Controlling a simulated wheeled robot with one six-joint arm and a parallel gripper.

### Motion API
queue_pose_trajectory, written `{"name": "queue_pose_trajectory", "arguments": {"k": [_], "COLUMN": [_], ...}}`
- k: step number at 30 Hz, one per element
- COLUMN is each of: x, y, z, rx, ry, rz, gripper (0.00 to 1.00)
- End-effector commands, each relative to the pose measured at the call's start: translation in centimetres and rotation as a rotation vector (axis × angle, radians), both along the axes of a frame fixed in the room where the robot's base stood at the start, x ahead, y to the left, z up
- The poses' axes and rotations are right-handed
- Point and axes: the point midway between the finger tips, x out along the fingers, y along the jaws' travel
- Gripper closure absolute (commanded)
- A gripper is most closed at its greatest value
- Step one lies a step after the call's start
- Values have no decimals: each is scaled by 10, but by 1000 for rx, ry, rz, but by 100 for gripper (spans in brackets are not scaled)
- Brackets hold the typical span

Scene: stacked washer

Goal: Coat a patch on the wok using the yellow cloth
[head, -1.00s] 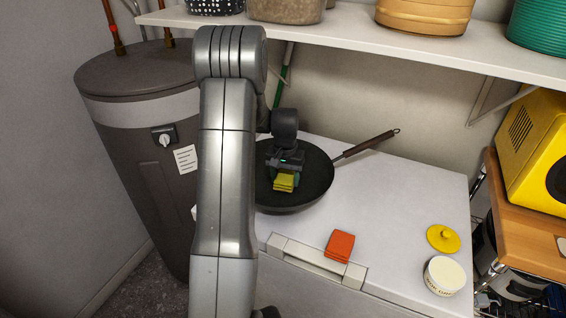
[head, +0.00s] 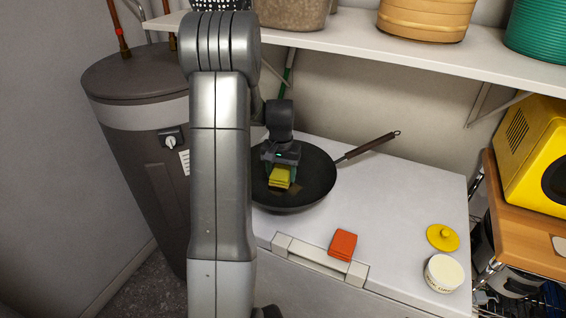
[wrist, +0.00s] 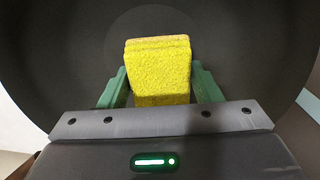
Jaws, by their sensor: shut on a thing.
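The black wok (head: 318,183) sits on the white appliance top, its brown handle pointing to the back right. My gripper (head: 279,176) is inside the wok, shut on the folded yellow cloth (head: 280,177). In the wrist view, the yellow cloth (wrist: 158,70) stands between the two green fingers, with the dark wok surface (wrist: 235,55) behind it. A small brownish patch (head: 295,190) shows on the wok just right of the cloth in the head view. I cannot tell whether the cloth touches the wok. My arm hides the wok's left edge.
A shelf (head: 400,50) with baskets hangs above. A dark tank (head: 135,150) stands left.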

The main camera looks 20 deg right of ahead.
Motion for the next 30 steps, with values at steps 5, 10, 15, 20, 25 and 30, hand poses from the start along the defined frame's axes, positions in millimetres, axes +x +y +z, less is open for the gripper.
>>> {"name": "queue_pose_trajectory", "arguments": {"k": [5, 10, 15, 20, 25, 30], "x": [-2, -3, -3, -3, -2, -2], "y": [3, 5, 5, 5, 5, 5], "z": [19, 26, 26, 26, 26, 26], "rx": [0, 1, 1, 0, 0, 0], "ry": [0, 1, 1, 0, 0, 0], "rz": [2, 4, 4, 4, 4, 4], "gripper": [61, 61, 61, 61, 61, 61]}}
